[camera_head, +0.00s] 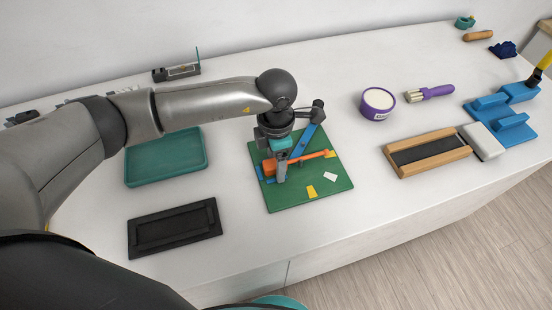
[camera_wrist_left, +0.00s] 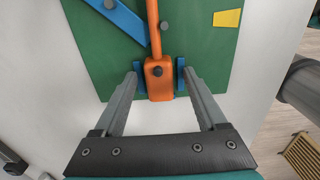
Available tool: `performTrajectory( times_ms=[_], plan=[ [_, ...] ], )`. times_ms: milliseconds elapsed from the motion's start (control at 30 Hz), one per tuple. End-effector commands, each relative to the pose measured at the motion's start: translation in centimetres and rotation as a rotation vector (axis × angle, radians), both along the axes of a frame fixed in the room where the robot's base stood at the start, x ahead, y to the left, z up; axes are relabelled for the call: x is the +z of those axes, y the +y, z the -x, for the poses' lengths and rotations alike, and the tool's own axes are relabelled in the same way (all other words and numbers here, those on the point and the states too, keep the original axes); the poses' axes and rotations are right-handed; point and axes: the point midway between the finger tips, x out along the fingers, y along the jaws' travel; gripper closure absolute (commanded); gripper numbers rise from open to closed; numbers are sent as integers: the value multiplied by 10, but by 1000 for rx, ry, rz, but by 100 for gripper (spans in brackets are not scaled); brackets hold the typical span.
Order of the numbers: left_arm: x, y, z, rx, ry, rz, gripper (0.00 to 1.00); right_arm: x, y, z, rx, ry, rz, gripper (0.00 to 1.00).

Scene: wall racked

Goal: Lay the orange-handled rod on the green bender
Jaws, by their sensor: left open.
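The green bender (camera_head: 330,192) is a flat green board on the white table, with a blue arm (camera_head: 305,141) set at an angle, yellow patches and a white patch. The orange-handled piece (camera_head: 312,157) lies over the board, its thick handle to the left and its thin part running right. My left gripper (camera_head: 277,172) is over the handle. In the left wrist view the open fingers straddle the orange handle (camera_wrist_left: 159,84), with small blue parts beside it. A grey post stands on the handle. I cannot tell whether the piece touches the board all along.
A teal tray (camera_head: 167,184) and a black tray (camera_head: 174,230) lie left of the board. To the right are a purple tub (camera_head: 377,102), a purple-handled brush (camera_head: 430,93), a wooden-framed block (camera_head: 427,154) and a blue fixture (camera_head: 503,115). Table between board and tub is clear.

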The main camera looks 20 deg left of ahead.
Motion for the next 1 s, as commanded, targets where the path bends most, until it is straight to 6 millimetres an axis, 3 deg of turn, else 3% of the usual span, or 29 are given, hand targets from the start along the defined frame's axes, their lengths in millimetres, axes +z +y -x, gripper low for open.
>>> performTrajectory(
  times_ms=[167, 633, 800, 1000],
  plan=[
    [21, 0, -2, -1, -6, 1, 26, 0, 0, 0, 0, 0, 0, 50],
    [127, 0, -2, -1, -8, 1, 26, -2, 0, 0, -1, 0, 0, 50],
    [146, 0, -1, 0, -4, 1, 26, -3, 0, 0, -1, 0, 0, 50],
    [152, 0, -1, 1, -3, 1, 26, -3, 0, 0, -1, 0, 0, 50]
  ],
)
